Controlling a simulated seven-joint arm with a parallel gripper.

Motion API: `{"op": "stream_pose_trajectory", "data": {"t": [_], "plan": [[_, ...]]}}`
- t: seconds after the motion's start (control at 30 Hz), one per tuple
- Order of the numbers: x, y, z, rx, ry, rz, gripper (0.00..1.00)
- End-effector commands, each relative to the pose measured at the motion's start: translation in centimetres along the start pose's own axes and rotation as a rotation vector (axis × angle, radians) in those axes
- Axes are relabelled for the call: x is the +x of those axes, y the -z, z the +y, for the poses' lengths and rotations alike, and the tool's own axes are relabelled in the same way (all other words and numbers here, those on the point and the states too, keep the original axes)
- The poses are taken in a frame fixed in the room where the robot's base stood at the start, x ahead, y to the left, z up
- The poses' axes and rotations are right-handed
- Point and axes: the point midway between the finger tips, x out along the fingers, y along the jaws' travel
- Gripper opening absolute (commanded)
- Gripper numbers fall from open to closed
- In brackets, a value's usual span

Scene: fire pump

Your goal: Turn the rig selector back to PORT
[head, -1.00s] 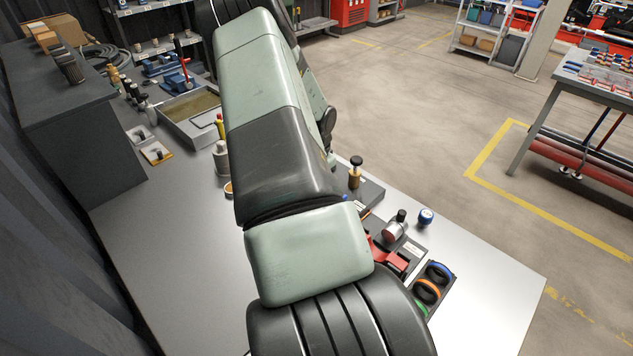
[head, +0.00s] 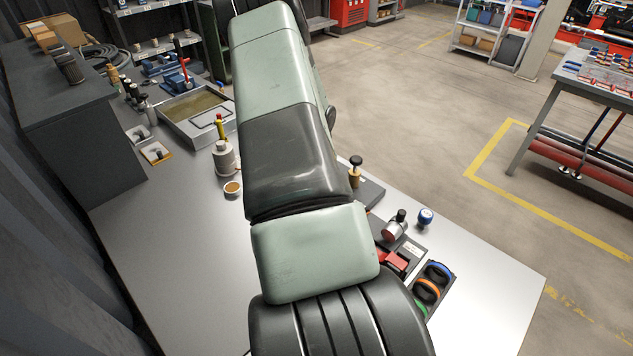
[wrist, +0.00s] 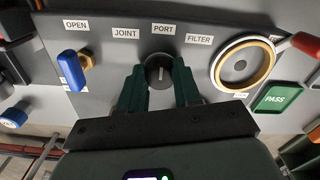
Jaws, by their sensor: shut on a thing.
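The rig selector (wrist: 158,72) is a dark round knob on a grey panel in the wrist view. The label PORT (wrist: 163,29) is directly above it, JOINT (wrist: 125,34) is up to the left and FILTER (wrist: 199,39) up to the right. My gripper (wrist: 159,88) is shut on the selector, with one dark green finger on each side. A pale mark shows on the knob's face, but it is too small to tell surely which label it points to. In the head view my arm hides the gripper and the selector.
In the wrist view, a blue-handled brass valve (wrist: 77,73) is left of the selector. A brass-rimmed gauge (wrist: 243,62), a red handle (wrist: 304,43) and a green PASS plate (wrist: 277,98) are to the right.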

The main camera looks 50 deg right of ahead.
Motion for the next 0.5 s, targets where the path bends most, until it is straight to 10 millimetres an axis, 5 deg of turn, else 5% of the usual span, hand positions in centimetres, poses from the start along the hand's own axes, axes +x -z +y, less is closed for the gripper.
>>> {"op": "stream_pose_trajectory", "data": {"t": [0.2, 0.5], "plan": [[-0.02, -0.06, -0.05, 0.000, 0.001, -0.002, 0.58], [-0.21, -0.01, -0.03, 0.001, 0.000, 0.000, 0.58]]}}
